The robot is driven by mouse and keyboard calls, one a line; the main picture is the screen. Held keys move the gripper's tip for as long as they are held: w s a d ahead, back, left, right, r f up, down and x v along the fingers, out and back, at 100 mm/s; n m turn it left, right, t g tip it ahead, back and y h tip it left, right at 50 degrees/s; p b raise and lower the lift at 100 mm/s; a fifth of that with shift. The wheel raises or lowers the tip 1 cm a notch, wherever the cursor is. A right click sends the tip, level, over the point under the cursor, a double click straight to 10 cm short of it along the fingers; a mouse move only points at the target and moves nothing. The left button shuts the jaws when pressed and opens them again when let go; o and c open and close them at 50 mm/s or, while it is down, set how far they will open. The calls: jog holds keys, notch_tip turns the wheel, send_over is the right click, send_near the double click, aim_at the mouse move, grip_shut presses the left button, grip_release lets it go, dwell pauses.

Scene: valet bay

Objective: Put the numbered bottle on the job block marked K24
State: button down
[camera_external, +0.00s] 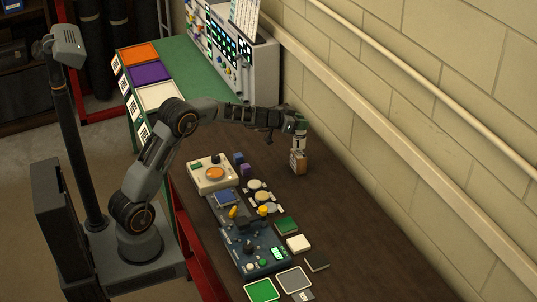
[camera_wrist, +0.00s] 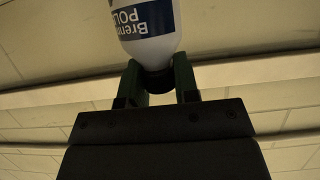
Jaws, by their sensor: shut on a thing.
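My gripper (camera_external: 297,124) is over the dark bench on the right side of the external view, pointing down. It is shut on the dark cap of a white bottle (camera_external: 299,142). In the wrist view the bottle (camera_wrist: 147,30) shows a blue label with partly cut-off lettering, and the cap sits between the two green-padded fingers (camera_wrist: 157,82). No number on the bottle can be read. A small tan-brown block (camera_external: 298,162) stands directly below the bottle. I cannot tell whether the bottle touches it. Its marking is too small to read, and I cannot make out K24 anywhere.
Blue and purple cubes (camera_external: 242,164), a cream device with an orange disc (camera_external: 214,173) and a dark control box (camera_external: 252,248) stand left of the block. Green, white and black pieces lie nearer. An instrument panel (camera_external: 240,60) stands behind; the wall is right. Bench right of the block is clear.

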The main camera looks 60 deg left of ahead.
jog(key=shift+f+b, duration=0.35)
jog(key=shift+f, duration=0.8)
jog(key=shift+f, duration=0.1)
jog(key=c, duration=0.9)
grip_release()
jog(key=shift+f, duration=0.1)
jog(key=shift+o, duration=0.2)
jog(key=shift+r, duration=0.25)
jog(key=s+d+r+n+y, duration=0.1)
jog(key=s+r, duration=0.3)
jog(key=s, duration=0.4)
jog(key=s+d+r+y, duration=0.1)
jog(key=s+r+y, duration=0.1)
jog(key=s+r, duration=0.35)
jog(key=s+d+f+g+h, duration=0.1)
jog(key=s+d+f+g, duration=0.1)
jog(key=s+d, duration=0.3)
jog(key=s+d+f+g+h, duration=0.1)
jog(key=s+d+g, duration=0.3)
jog(key=s, duration=0.9)
jog(key=s+d+f+m+g+h, duration=0.1)
jog(key=s+d+f+g, duration=0.2)
jog(key=s+d, duration=0.3)
jog(key=s, duration=0.3)
jog(key=shift+s, duration=0.25)
